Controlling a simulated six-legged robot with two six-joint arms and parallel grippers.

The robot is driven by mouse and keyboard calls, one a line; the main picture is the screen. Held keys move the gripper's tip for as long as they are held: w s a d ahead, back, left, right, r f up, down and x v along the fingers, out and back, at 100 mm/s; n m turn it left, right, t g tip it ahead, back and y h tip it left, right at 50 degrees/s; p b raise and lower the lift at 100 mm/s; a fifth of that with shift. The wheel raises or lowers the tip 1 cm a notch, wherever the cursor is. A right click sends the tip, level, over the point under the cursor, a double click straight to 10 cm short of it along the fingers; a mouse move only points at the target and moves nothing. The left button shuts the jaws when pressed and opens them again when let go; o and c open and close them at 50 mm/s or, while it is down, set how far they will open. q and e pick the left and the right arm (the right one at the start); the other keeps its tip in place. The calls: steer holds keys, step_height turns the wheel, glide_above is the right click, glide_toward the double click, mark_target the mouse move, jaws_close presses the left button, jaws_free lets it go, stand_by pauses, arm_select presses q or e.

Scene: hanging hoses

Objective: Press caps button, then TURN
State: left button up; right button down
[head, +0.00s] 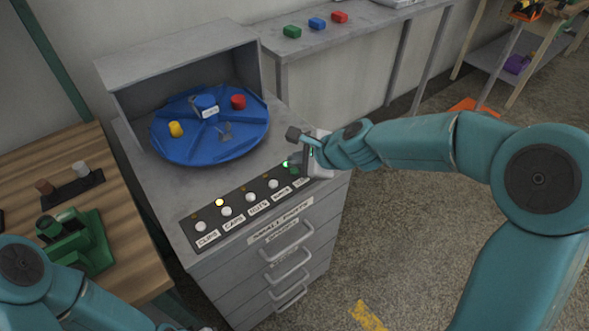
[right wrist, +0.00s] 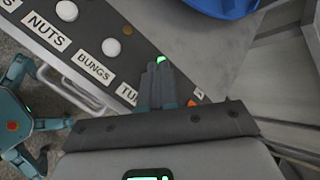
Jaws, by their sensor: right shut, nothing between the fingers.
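The black button panel (head: 211,226) lies along the front of the grey cabinet top, with a row of white buttons labelled CLIPS, CAPS, NUTS, BUNGS and TURN. A yellow lamp is lit beside the caps button (head: 226,211). A green light (head: 286,164) glows at the TURN end; it also shows in the right wrist view (right wrist: 161,58). My right gripper (head: 304,168) is shut and empty, its fingers (right wrist: 158,72) over the TURN end, partly covering the TURN label and hiding its button. I cannot tell whether they touch it. My left gripper is not in view.
A blue turntable (head: 190,151) behind the panel carries yellow, blue and red pieces under a grey hood (head: 180,58). A wooden bench (head: 135,230) with a green fixture (head: 85,242) stands left. Drawer handles (head: 290,262) project in front. A shelf (head: 360,31) holds coloured blocks.

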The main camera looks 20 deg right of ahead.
mark_target(297, 172)
steer(key=shift+f, duration=0.35)
steer(key=shift+f+b, duration=0.4)
steer(key=shift+b, duration=0.15)
steer(key=shift+r, duration=0.1)
stand_by(0.5)
steer(key=shift+r+p, duration=0.75)
steer(key=shift+p, duration=0.1)
step_height(297, 172, up, 5)
steer(key=p, duration=0.5)
steer(key=shift+r, duration=0.1)
